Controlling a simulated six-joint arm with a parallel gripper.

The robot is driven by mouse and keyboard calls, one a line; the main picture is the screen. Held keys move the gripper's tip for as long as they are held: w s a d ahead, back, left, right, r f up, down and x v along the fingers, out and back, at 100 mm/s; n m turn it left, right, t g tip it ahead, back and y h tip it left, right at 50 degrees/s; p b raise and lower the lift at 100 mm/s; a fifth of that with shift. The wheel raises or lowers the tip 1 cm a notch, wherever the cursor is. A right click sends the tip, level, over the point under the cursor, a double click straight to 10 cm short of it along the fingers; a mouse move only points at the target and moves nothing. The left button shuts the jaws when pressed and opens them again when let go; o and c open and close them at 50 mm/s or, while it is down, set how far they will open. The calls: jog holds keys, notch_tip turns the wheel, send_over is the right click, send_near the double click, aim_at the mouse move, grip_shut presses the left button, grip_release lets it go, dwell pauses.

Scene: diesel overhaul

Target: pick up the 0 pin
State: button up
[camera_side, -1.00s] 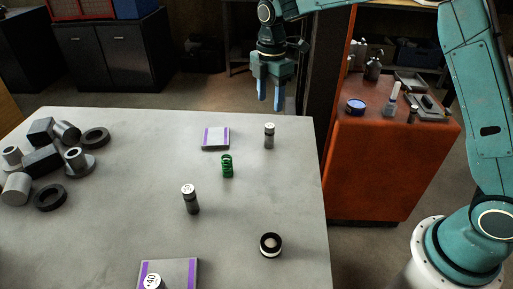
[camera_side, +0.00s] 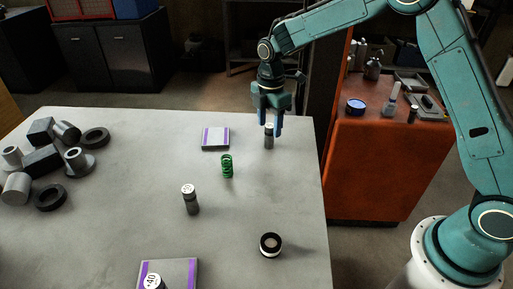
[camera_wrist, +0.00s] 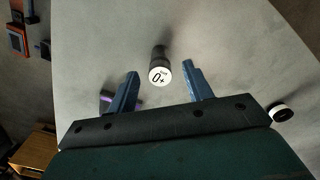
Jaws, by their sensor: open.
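The 0 pin (camera_wrist: 159,74) stands upright with a white top marked "0+" in the wrist view. In the side view the same pin (camera_side: 269,140) is at the far right of the grey table, partly behind a finger. My gripper (camera_side: 273,130) is open over the pin, pointing down. In the wrist view my gripper's blue fingers (camera_wrist: 163,83) lie left and right of the pin, apart from it. Whether the tips reach below the pin's top is hard to tell.
A plate with purple edges (camera_side: 215,138) and a green spring (camera_side: 227,166) lie left of the pin. Another pin (camera_side: 190,199), a black-and-white ring (camera_side: 270,245) and a front plate (camera_side: 184,269) carrying a "40" pin (camera_side: 153,281) are nearer. Metal parts (camera_side: 42,160) crowd the left.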

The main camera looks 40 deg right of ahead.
aim_at(269, 125)
jog(key=shift+f, duration=1.8)
grip_shut()
jog(key=shift+r, duration=0.2)
notch_tip(269, 125, up, 20)
jog(key=shift+f, duration=0.15)
